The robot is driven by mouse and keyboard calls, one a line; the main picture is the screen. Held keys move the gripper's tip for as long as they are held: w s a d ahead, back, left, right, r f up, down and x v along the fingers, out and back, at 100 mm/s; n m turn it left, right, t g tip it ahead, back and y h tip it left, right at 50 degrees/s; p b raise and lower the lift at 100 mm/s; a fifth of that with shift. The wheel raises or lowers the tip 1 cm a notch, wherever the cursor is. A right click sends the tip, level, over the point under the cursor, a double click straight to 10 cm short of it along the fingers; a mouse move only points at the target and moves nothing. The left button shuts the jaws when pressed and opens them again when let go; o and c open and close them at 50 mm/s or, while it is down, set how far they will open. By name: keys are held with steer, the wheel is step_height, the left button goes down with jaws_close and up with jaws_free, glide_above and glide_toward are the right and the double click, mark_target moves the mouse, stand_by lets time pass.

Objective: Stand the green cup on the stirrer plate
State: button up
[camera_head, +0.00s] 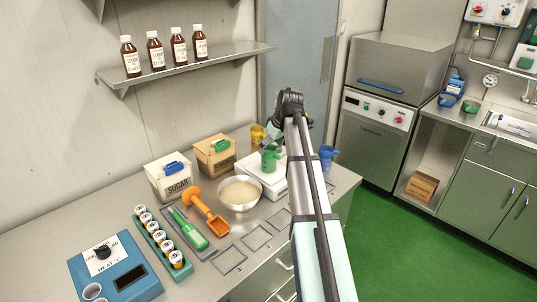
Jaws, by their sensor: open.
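The green cup (269,158) appears upright over the top of a white flat device, which looks like the stirrer plate (279,187); I cannot tell whether its base touches. My gripper (272,144) is at the cup's upper rim, open. My arm comes in from the lower right and hides part of the plate's right side. The fingers are small and partly hidden, so whether they touch the cup is unclear.
A yellow cup (257,136) stands behind, and a blue jug (328,156) to the right. Bins (171,180) stand near the wall, below the bottle shelf (190,62).

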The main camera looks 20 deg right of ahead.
steer(key=b+v, duration=0.1)
steer(key=v, duration=0.6)
steer(key=shift+s+r, duration=0.1)
steer(key=shift+r, duration=0.25)
stand_by(0.8)
